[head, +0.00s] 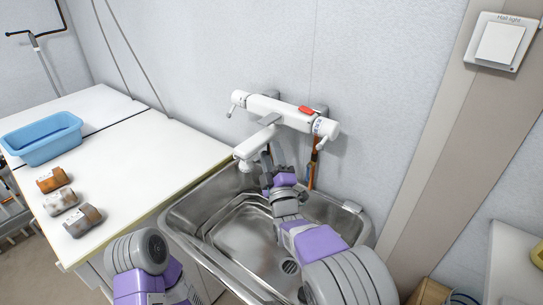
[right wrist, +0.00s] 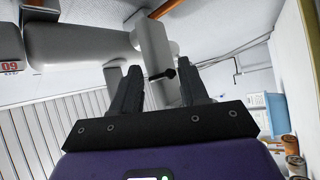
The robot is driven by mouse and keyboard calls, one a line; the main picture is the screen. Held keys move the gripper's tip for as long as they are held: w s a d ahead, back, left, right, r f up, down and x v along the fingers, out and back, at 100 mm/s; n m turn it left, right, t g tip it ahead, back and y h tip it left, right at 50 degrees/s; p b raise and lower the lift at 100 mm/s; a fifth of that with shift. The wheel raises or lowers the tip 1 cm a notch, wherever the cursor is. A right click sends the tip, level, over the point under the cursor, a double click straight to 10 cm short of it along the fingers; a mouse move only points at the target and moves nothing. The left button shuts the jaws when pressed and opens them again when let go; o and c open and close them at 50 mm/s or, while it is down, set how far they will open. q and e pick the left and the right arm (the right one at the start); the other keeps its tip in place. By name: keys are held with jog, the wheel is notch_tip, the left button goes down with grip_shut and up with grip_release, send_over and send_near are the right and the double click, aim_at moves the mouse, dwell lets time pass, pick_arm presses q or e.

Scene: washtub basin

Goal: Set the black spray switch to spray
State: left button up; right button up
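The white wall faucet (head: 280,114) has a spout that reaches down over the basin to a spray head (head: 246,150). In the right wrist view, the small black spray switch (right wrist: 163,74) sticks out from the white spout (right wrist: 157,48). My right gripper (head: 266,168) is beside the spray head. In the right wrist view its two dark fingers (right wrist: 160,82) are apart, with the switch showing in the gap between them. Contact with the switch cannot be made out. In the head view I cannot pick out the switch clearly. My left arm shows at the lower left, but its gripper is out of view.
The steel basin (head: 212,236) lies below the spout and looks empty. A wall switch (head: 502,43) is at the upper right.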

jog(key=c, duration=0.6)
jog(key=m+p, duration=0.1)
jog(key=m+g+h+p, duration=0.2)
jog(key=m, duration=0.1)
jog(key=shift+s+a+r, duration=0.25)
jog(key=shift+s+r, duration=0.05)
jog(key=shift+s, duration=0.1)
jog(key=o, duration=1)
jog(key=shift+s+f, duration=0.1)
jog(key=shift+s, duration=0.05)
jog(key=p+v, duration=0.1)
jog(key=v, duration=0.6)
jog(key=shift+s, duration=0.2)
